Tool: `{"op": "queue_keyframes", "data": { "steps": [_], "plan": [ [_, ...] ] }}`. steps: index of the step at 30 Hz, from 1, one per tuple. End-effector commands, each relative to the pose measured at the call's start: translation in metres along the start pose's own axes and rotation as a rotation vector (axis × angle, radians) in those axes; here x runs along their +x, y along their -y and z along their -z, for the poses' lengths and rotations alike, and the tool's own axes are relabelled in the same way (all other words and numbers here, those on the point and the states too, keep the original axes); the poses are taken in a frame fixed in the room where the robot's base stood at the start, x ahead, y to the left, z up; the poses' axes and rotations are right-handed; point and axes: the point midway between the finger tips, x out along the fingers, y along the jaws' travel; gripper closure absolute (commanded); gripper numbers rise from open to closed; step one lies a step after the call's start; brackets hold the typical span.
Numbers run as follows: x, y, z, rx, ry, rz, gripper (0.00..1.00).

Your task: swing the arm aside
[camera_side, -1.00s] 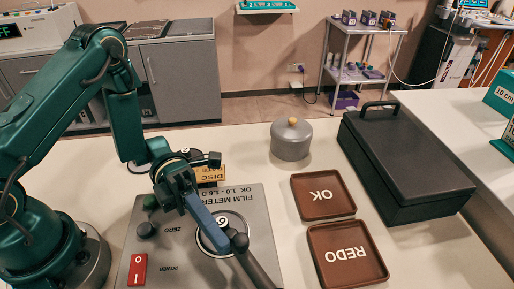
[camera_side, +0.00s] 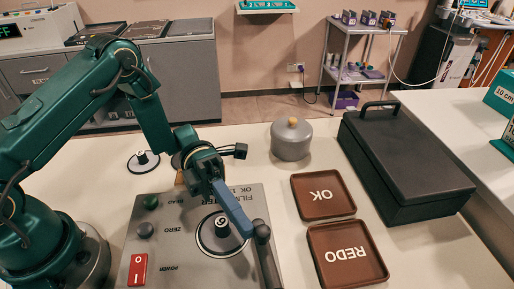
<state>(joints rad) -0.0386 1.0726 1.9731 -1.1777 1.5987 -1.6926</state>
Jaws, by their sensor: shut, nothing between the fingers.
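The film meter (camera_side: 188,255) is a grey box with knobs, a red switch and printed labels. Its dark swing arm (camera_side: 268,262) lies over the right part of the top, its knob end toward the back. A dark disc (camera_side: 208,238) with a pale rim and a numbered centre sits on the meter, left of the swing arm. My gripper (camera_side: 246,231) is shut and empty. Its blue fingers point down and right over the disc, their tips close to the left side of the swing arm's knob. I cannot tell whether they touch it.
Another numbered disc (camera_side: 143,162) lies on the table behind the meter. The brown OK tray (camera_side: 300,203) and REDO tray (camera_side: 318,264) lie to the right. A lidded grey pot (camera_side: 291,145) and a black case (camera_side: 405,165) stand behind them. Free table shows around the pot.

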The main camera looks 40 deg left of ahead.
Motion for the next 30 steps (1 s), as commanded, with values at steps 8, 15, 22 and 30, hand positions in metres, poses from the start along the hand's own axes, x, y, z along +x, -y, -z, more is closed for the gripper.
{"op": "queue_keyframes", "data": {
  "steps": [8,15,22,30],
  "plan": [
    [0.007,0.001,-0.028,0.002,-0.002,0.0,1.0],
    [0.014,0.002,-0.044,0.001,-0.001,0.001,1.0],
    [0.019,0.002,-0.052,-0.001,0.0,0.001,1.0],
    [0.021,0.002,-0.056,0.002,0.002,-0.001,1.0]
  ]
}}
